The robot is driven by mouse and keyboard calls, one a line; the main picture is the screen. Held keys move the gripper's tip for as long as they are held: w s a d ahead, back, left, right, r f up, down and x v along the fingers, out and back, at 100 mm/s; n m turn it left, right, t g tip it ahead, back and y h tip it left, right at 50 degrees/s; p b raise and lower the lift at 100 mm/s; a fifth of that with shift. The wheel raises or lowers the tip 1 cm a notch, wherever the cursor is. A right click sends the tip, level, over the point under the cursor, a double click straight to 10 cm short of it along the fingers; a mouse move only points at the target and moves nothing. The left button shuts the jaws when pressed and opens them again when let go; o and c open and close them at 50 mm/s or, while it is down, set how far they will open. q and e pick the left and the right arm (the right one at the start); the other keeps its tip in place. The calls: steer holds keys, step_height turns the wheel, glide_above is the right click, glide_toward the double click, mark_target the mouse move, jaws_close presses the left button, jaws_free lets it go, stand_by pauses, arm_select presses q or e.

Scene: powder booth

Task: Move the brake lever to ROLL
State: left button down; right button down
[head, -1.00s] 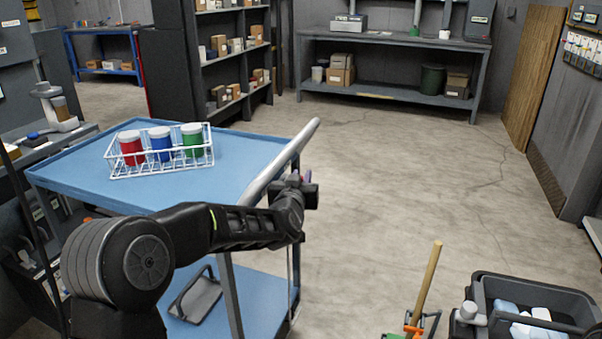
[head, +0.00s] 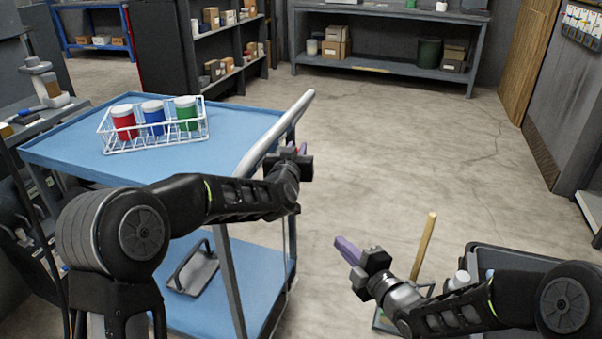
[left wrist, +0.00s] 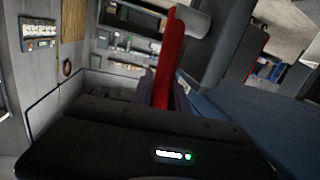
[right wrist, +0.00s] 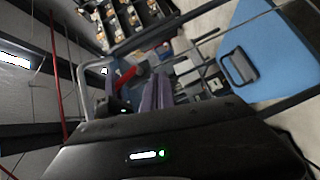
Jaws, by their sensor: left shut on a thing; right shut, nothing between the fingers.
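The brake lever (left wrist: 170,60) is a red bar in the left wrist view, standing up between the purple fingers of my left gripper (left wrist: 163,92). My left gripper (head: 298,150) is shut on it beside the push handle (head: 280,130) of the blue cart (head: 235,130). In the head view, only a little red shows at the fingertips; the gripper hides most of the lever. No ROLL marking is readable. My right gripper (head: 347,250) is shut and empty, right of the cart above the floor. Its purple fingers also show in the right wrist view (right wrist: 155,95).
A white wire basket (head: 155,142) with red, blue and green jars stands on the cart top. A dark tub (head: 480,258) and a wooden-handled tool (head: 424,245) are at lower right. The floor beyond is clear.

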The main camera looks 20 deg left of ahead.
steer(key=a+r+n+y, duration=0.3)
steer(key=r+n, duration=0.4)
steer(key=r, duration=0.3)
steer(key=shift+s+a+g+y, duration=0.3)
steer(key=shift+a+y, duration=0.1)
steer(key=shift+a, duration=0.4)
steer(key=w+d+x, duration=0.1)
steer(key=w+x, duration=0.1)
steer(key=x, duration=1)
steer(key=shift+w+r, duration=0.35)
steer(key=shift+w, duration=0.1)
